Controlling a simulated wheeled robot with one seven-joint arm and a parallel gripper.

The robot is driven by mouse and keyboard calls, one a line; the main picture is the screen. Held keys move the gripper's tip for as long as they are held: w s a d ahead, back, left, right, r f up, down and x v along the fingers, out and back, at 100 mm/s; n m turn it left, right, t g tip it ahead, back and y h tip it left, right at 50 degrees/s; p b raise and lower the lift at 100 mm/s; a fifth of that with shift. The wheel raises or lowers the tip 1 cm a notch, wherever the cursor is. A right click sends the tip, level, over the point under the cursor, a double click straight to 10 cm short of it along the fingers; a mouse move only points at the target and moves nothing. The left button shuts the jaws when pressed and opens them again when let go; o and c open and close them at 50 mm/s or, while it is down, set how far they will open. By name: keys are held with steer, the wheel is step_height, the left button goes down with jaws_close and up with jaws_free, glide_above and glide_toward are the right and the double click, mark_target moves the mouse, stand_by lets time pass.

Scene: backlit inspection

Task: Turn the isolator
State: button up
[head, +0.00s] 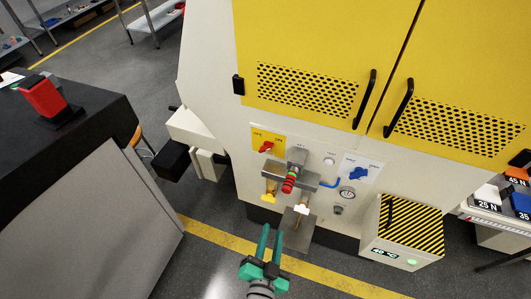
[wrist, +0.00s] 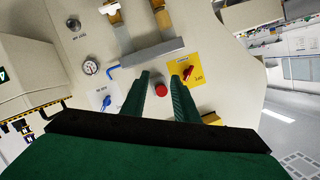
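The isolator is a red rotary handle (head: 266,147) on a yellow plate on the front of the white machine, below the yellow doors. In the wrist view the red handle (wrist: 184,74) lies just beyond and right of the right fingertip, set at an angle on its plate. My gripper (head: 271,232) has green fingers and is apart from the panel, below the handle in the head view. In the wrist view my gripper (wrist: 160,80) is open with nothing held between its fingers.
A striped box (head: 410,222) stands lower right, a dark-topped bench (head: 90,125) left.

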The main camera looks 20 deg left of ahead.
mark_target(266, 150)
steer(key=w+a+r+m+y, duration=0.1)
steer(key=w+a+r, duration=0.3)
steer(key=w, duration=0.4)
steer(key=w+a+r+m+y, duration=0.1)
steer(key=w+a+r+m, duration=0.2)
steer(key=w, duration=0.5)
steer(key=shift+n+g+h, duration=0.3)
steer(key=shift+n, duration=0.4)
steer(key=x, duration=0.7)
steer(key=a+x, duration=0.1)
steer(key=x, duration=0.3)
steer(key=shift+s+r, duration=0.15)
steer(key=shift+r, duration=0.05)
steer(key=shift+a, duration=0.1)
jaws_close()
